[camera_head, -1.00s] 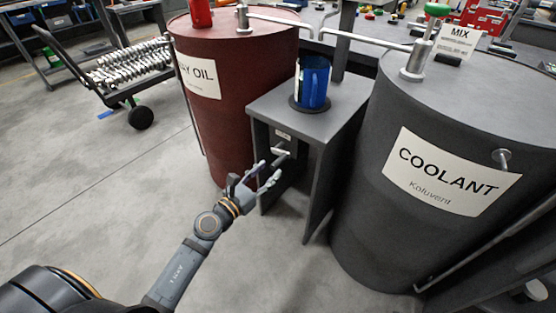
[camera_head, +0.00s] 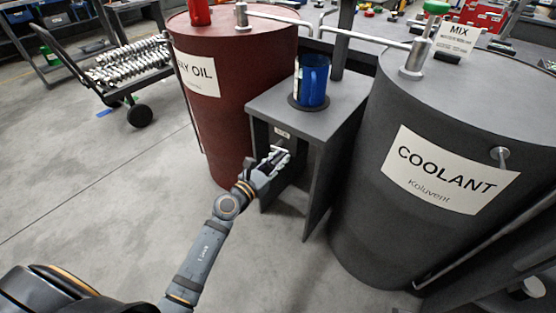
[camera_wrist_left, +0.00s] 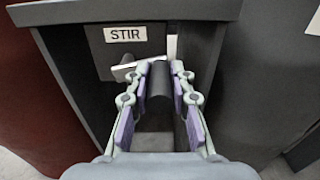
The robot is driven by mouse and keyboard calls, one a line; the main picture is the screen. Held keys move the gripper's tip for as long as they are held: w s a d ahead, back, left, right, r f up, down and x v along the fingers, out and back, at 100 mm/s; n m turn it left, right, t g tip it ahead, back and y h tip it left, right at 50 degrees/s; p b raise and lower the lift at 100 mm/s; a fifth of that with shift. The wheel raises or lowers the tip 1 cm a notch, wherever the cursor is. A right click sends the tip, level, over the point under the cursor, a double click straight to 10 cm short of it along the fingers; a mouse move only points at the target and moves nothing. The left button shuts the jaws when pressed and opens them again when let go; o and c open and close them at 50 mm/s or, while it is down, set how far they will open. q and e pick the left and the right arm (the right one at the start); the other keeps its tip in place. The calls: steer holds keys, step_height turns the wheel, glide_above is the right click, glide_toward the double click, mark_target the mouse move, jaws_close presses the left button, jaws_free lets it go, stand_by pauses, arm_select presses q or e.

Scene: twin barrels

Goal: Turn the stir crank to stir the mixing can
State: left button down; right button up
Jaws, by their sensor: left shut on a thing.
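The stir crank shows in the left wrist view as a pale metal arm (camera_wrist_left: 128,66) with a dark cylindrical handle (camera_wrist_left: 160,82), under a white STIR label (camera_wrist_left: 125,34). My left gripper (camera_wrist_left: 160,100) has its fingers on both sides of the dark handle and is shut on it. In the head view my left gripper (camera_head: 268,168) is at the front of the stand, partly hiding the crank (camera_head: 279,150). The blue mixing can (camera_head: 312,82) stands upright on a dark disc on top of the grey stand (camera_head: 345,100). My right gripper is not in view.
A dark red oil barrel (camera_head: 235,95) stands left of the stand and a dark grey COOLANT barrel (camera_head: 390,230) right of it, both close to my left arm's reach. A cart (camera_head: 110,75) stands far left. The floor in front is clear.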

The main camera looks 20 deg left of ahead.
mark_target(272, 149)
arm_select(q)
steer(key=shift+r, duration=0.1)
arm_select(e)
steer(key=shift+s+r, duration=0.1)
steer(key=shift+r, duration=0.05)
